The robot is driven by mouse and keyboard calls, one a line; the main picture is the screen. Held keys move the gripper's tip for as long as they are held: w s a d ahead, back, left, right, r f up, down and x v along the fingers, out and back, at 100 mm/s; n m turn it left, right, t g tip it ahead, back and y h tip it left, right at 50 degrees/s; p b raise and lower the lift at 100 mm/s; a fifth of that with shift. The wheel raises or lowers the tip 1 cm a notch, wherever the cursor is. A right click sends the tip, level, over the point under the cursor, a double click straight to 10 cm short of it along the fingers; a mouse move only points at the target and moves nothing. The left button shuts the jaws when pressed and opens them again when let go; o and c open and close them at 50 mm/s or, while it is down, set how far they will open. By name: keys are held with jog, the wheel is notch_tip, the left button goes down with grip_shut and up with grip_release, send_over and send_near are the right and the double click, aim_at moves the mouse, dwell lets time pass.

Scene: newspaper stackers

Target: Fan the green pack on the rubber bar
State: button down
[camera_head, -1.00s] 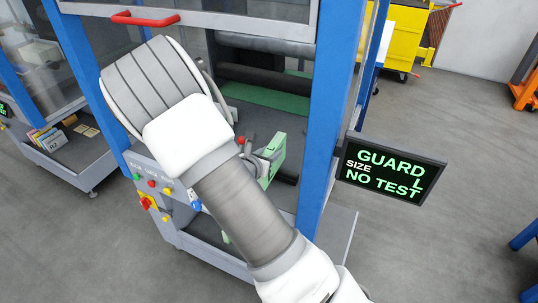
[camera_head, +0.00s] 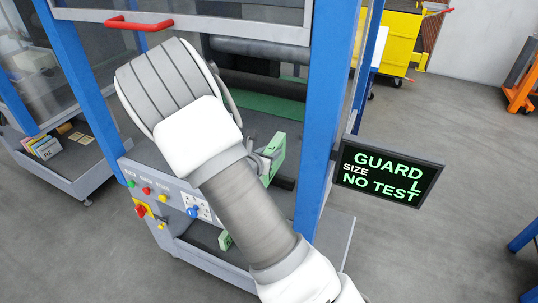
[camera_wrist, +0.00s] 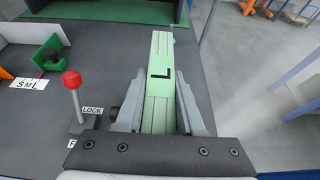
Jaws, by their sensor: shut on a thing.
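The green pack (camera_wrist: 160,85) is light green with a dark L on its end. My gripper (camera_wrist: 158,100) is shut on it, one grey finger on each side. In the head view the pack (camera_head: 275,158) shows as a green slab just right of my arm, inside the machine opening, above its grey deck. A short dark bar (camera_head: 286,184) lies beside it on the deck; I cannot tell whether this is the rubber bar. My arm hides much of the deck and most of the gripper in the head view.
A red-knobbed lever (camera_wrist: 72,82) by a LOCK label stands left of my gripper, with a green block (camera_wrist: 50,55) behind it. A blue post (camera_head: 325,110) and the GUARD display (camera_head: 388,175) stand right. The raised guard (camera_head: 200,20) has a red handle.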

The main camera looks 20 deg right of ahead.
aim_at(278, 141)
jog(key=shift+w+d, duration=0.1)
jog(key=shift+w, duration=0.05)
jog(key=shift+w+d+b, duration=0.35)
jog(key=shift+w+d, duration=0.1)
jog(key=shift+d, duration=0.05)
jog(key=shift+w+d, duration=0.1)
jog(key=shift+w+d, duration=0.4)
jog(key=shift+b, duration=0.3)
jog(key=shift+w+d, duration=0.5)
jog(key=shift+w+d+b, duration=0.1)
jog(key=shift+b, duration=0.2)
jog(key=shift+w+d, duration=0.4)
